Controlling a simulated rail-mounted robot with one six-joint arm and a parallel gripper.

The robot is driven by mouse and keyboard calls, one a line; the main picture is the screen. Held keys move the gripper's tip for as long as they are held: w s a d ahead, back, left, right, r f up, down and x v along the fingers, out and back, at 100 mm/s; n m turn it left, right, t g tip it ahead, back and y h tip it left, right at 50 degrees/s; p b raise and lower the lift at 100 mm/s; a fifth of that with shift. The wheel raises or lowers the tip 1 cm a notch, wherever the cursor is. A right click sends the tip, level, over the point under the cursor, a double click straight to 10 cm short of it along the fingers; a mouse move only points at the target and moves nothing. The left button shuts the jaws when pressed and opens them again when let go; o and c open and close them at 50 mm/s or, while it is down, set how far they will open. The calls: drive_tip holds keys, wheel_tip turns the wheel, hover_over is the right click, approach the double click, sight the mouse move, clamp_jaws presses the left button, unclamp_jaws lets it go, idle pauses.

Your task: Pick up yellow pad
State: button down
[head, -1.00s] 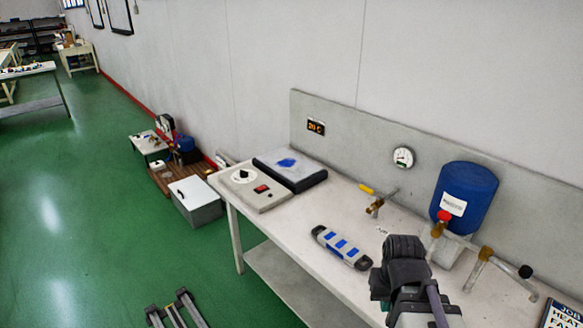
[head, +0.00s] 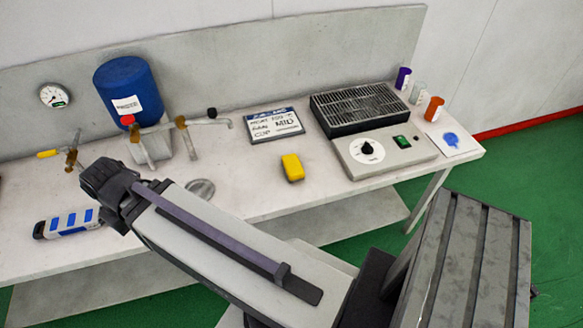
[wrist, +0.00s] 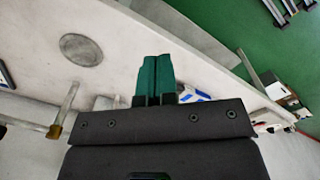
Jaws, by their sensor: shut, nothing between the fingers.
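The yellow pad (head: 292,167) is a small block lying on the bench top in the head view, right of the round metal disc and in front of the sign. It does not show in the wrist view. My gripper (wrist: 155,78) has dark green fingers that are shut together and empty. In the head view the end of my arm is over the left part of the bench, well left of the pad, and the fingers are hidden there.
Valve pipes (head: 180,125), a blue tank (head: 128,90) and a sign (head: 274,124) stand behind. A grill (head: 358,107) and a control box (head: 385,152) are right of the pad. The bench around the pad is clear.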

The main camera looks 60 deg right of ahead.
drive_tip(key=c, duration=1.8)
unclamp_jaws()
drive_tip(key=o, duration=1.6)
